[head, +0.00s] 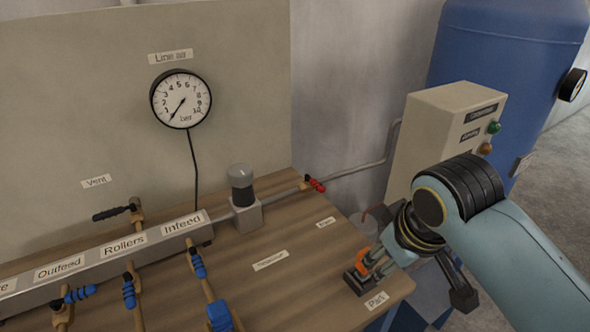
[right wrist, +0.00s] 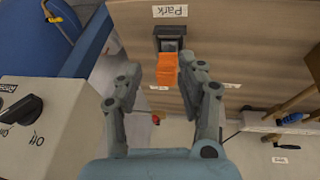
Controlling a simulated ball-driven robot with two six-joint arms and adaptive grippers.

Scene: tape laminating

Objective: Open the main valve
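The main valve appears to be the red-handled valve (head: 315,184) on the grey pipe right of the regulator (head: 243,197). A small red part, likely the same handle, shows between my fingers in the right wrist view (right wrist: 155,118). My right gripper (head: 372,265) is at the front right corner of the bench, well apart from the valve. In the right wrist view my right gripper (right wrist: 162,75) is open, with an orange block (right wrist: 167,70) in a black holder (right wrist: 169,37) between or just beyond its fingertips. The left gripper is not in view.
The "Line air" gauge (head: 180,99) has its needle at the low end. A manifold (head: 100,254) with several blue-handled valves and a black-handled vent valve (head: 112,213) stands at left. A control box (head: 440,130) and blue tank (head: 500,60) stand right. The bench's middle right is clear.

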